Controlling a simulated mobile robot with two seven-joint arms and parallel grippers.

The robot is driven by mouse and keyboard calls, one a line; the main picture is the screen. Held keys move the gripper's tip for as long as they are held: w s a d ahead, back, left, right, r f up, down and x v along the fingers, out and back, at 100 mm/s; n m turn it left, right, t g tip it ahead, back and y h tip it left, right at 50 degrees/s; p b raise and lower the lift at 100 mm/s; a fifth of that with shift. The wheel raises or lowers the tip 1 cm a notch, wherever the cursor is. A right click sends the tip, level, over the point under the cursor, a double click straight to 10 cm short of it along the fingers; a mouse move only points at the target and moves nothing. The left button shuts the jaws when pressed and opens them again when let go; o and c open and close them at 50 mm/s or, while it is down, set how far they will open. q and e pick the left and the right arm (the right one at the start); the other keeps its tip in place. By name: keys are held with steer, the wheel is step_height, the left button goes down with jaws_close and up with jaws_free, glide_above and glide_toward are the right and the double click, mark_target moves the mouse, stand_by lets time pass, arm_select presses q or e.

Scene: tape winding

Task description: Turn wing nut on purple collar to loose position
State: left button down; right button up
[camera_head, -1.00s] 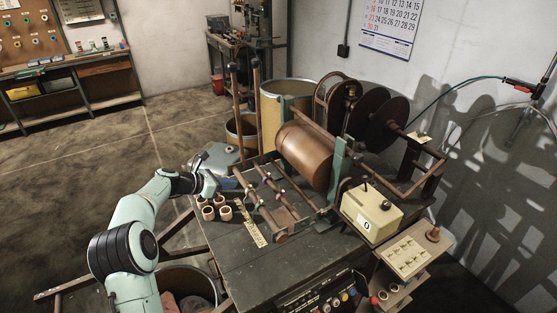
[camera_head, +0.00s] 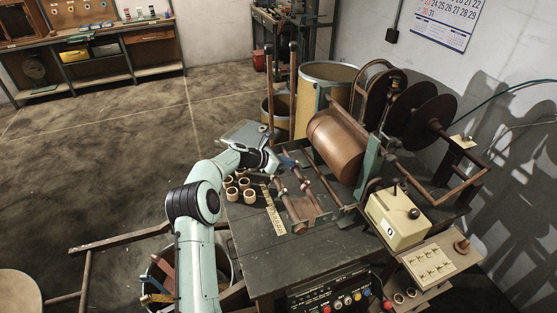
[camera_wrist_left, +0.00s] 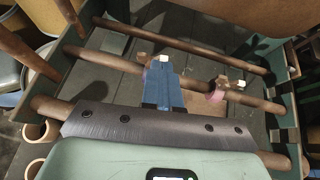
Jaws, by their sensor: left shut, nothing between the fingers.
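My left gripper (camera_head: 288,162) is over the rod frame on the bench. In the left wrist view its blue fingers (camera_wrist_left: 163,78) are shut and empty, tips at the middle rod (camera_wrist_left: 110,60). A purple-pink collar (camera_wrist_left: 148,74) on that rod shows just left of the fingers, partly hidden by them. A small pale piece (camera_wrist_left: 164,58), perhaps its wing nut, shows at the fingertips; I cannot tell whether they touch. My right gripper is not in view.
Several cardboard cores (camera_head: 249,196) stand left of the rods, with a yellow scale strip (camera_head: 273,213) beside them. A large copper-brown roll (camera_head: 337,143) lies behind the rods. A cream counter box (camera_head: 397,216) is to the right. The bench front (camera_head: 290,262) is clear.

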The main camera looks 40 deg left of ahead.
arm_select(q)
steer(key=shift+w+d+f, duration=0.1)
steer(key=shift+w+f, duration=0.1)
steer(key=shift+w, duration=0.05)
